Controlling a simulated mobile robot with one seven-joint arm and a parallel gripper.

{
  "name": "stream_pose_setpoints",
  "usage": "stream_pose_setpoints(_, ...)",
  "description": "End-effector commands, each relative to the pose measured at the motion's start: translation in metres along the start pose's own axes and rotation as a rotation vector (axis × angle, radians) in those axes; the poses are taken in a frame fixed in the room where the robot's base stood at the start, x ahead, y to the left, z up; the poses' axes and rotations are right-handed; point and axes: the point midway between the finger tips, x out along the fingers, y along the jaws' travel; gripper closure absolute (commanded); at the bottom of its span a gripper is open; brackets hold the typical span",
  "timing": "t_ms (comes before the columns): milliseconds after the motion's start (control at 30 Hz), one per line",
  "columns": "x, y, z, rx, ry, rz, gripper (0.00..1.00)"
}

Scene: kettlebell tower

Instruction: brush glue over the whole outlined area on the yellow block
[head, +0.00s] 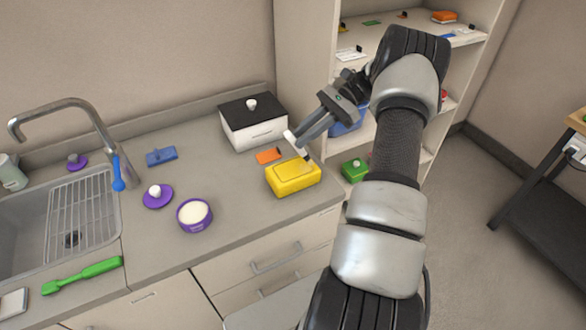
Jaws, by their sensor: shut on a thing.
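The yellow block (292,180) lies on the counter near its right front edge. A thin outline marks an area on its top face; I cannot tell whether any glue is on it. My gripper (303,137) is above the block's far side, shut on a small white tool, seemingly the glue brush (291,139). The brush slants down to the right toward the block's top; its lower end is small, and I cannot tell whether it touches. A purple bowl with a white filling, seemingly the glue pot (194,215), stands open to the left of the block.
An orange piece (268,156) and a white box with a black lid (253,121) sit behind the block. A purple lid (158,196), a blue item (161,156) and a green brush (83,275) lie farther left, near the sink (68,212). Shelves (310,60) stand behind my arm.

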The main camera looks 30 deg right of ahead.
Motion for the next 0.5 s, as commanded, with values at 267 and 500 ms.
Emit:
stream_pose_setpoints(267, 0.0044, 0.0002, -0.0068, 0.001, 0.0, 0.0, 1.0)
stream_pose_setpoints(500, 0.0046, 0.0002, -0.0073, 0.0, 0.0, 0.0, 1.0)
